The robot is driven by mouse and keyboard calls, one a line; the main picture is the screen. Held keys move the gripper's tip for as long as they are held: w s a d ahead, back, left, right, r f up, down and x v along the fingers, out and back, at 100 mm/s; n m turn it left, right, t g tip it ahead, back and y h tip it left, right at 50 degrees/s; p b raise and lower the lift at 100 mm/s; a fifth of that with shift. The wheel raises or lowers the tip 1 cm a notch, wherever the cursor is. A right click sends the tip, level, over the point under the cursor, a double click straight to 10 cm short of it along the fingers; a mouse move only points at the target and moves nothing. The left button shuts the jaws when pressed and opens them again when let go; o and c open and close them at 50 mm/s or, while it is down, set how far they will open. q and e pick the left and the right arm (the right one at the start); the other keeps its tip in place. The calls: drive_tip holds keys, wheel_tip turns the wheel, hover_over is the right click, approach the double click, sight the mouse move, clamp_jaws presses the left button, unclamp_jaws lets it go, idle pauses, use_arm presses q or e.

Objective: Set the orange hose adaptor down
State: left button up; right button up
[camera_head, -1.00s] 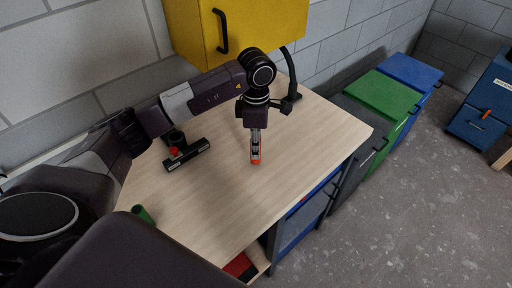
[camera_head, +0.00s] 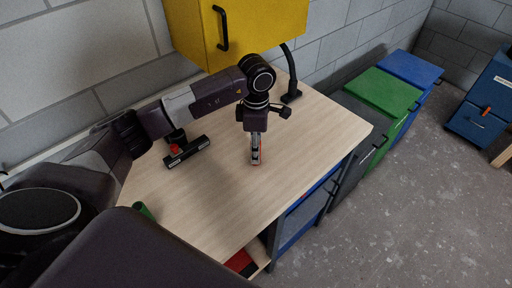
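My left gripper (camera_head: 256,160) points straight down over the middle of the wooden worktop (camera_head: 315,125). The orange hose adaptor (camera_head: 262,153) shows only as thin orange edges around the grey fingertips, at or just above the wood. The fingers cover most of it. I cannot tell whether they still grip it or stand open around it, nor whether it touches the wood. My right gripper is not in view.
A black bar with a red knob (camera_head: 186,152) lies left of the gripper. A green cylinder (camera_head: 143,211) is at the near left. A black stand (camera_head: 291,96) is at the back, near a yellow cabinet (camera_head: 270,30). The worktop right of the gripper is clear.

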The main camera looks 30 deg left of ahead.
use_arm(q)
drive_tip(key=shift+r, duration=0.25)
wheel_tip(320, 180, up, 10)
drive_tip(key=b, duration=0.3)
drive_tip(key=shift+r, duration=0.25)
drive_tip(key=shift+r+b, duration=0.3)
drive_tip(key=shift+r, duration=0.4)
